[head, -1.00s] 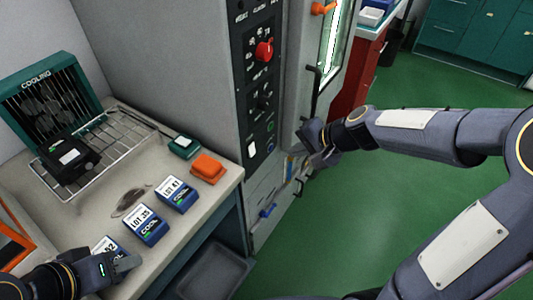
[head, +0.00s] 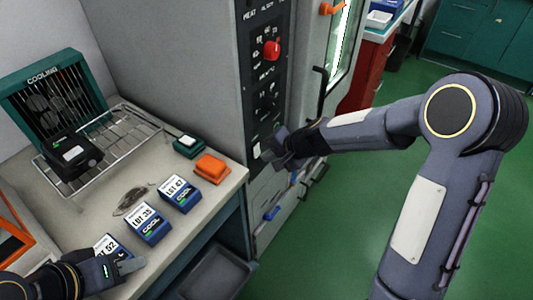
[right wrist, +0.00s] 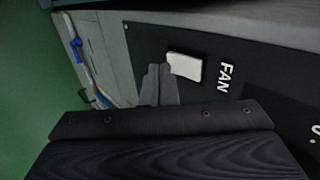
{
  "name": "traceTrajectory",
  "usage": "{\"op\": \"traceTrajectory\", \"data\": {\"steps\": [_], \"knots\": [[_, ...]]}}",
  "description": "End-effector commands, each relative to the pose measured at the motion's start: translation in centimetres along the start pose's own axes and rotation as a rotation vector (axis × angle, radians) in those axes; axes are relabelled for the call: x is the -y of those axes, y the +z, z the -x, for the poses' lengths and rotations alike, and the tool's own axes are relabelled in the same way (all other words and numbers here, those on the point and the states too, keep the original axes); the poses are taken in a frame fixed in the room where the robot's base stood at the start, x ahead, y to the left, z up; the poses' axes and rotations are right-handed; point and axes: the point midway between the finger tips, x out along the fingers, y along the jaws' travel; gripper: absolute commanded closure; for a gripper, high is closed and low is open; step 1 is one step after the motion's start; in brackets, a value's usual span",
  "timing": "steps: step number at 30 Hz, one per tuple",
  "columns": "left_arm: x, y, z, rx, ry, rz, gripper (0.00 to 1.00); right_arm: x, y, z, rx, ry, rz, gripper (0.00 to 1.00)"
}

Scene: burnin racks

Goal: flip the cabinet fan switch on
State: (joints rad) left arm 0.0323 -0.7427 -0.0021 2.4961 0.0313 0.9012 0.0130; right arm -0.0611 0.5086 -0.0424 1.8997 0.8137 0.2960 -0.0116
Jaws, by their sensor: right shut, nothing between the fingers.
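The fan switch is a white rocker (right wrist: 185,66) beside the label FAN (right wrist: 224,77) on the cabinet's black control panel (right wrist: 262,72). In the head view the white switch (head: 257,151) shows low on the panel, just left of my right gripper (head: 268,155). In the right wrist view my right gripper's fingers (right wrist: 158,84) are shut and empty, with their tips close to the switch's edge. I cannot tell whether they touch it. My left gripper (head: 128,262) is over the bench at the lower left, near a blue lot box; its jaw state is unclear.
A red knob (head: 271,50) and a black knob (head: 267,101) sit higher on the panel. A door handle (head: 320,90) stands right of it. The bench holds blue lot boxes (head: 149,223), an orange block (head: 211,168) and a wire rack (head: 130,140). Green floor is open at right.

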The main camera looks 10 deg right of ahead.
Motion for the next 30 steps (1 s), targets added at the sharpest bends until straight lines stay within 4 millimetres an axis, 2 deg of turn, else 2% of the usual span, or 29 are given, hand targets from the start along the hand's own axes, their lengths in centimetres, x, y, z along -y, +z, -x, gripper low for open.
{"op": "traceTrajectory", "data": {"steps": [14,16,30], "knots": [[0.0,0.0,0.1,0.000,0.000,0.000,0.64,0.6,0.0,-0.8,-0.001,0.000,-0.001,1.00],[0.1,0.2,-0.3,0.000,0.000,0.000,0.64,0.6,0.0,-1.5,0.000,0.000,0.000,1.00],[-0.3,-0.3,0.6,0.000,0.000,0.000,0.64,1.4,0.0,-0.5,-0.001,-0.001,-0.001,1.00]]}}
